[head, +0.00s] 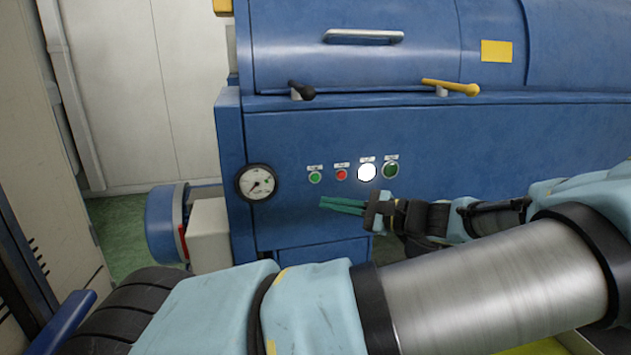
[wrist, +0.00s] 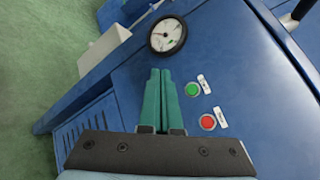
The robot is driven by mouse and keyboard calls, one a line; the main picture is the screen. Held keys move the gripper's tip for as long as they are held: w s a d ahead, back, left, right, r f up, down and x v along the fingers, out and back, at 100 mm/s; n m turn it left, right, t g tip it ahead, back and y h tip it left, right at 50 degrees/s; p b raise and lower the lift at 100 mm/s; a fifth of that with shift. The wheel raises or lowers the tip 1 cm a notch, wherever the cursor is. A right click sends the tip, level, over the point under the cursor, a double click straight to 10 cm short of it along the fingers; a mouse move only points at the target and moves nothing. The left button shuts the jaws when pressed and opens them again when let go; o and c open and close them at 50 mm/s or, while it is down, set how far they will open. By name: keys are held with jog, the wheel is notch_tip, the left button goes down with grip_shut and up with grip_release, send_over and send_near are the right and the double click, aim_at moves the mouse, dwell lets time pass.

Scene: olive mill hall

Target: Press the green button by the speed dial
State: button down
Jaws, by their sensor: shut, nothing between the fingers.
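A round white gauge with a black rim (head: 257,183) sits on the blue machine's front panel; its lettering is too small to read. It also shows in the wrist view (wrist: 167,35). The green button (head: 315,177) nearest this gauge is just to its right, under a small label, and appears in the wrist view (wrist: 192,89). My gripper (head: 322,203) is shut and empty, its green fingers pointing left, just below the green button in the head view. In the wrist view the fingertips (wrist: 160,73) lie between gauge and green button, slightly left of the button. Contact with the panel cannot be told.
Black (head: 302,90) and yellow (head: 452,87) lever handles jut out above. A blue drum-shaped housing (head: 163,224) stands lower left.

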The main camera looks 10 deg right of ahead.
aim_at(315, 178)
jog(key=shift+d+r, duration=0.2)
jog(key=shift+d, duration=0.15)
jog(key=shift+w+a+b, duration=0.2)
jog(key=shift+w+b, duration=0.3)
jog(key=shift+w, duration=0.95)
jog(key=shift+w+a+b, duration=0.2)
jog(key=shift+w+b, duration=0.35)
jog(key=shift+w, duration=0.85)
jog(key=shift+w+a+b, duration=0.2)
jog(key=shift+w+b, duration=0.3)
jog(key=shift+w, duration=0.95)
jog(key=shift+w, duration=0.1)
jog(key=shift+w+p, duration=0.3)
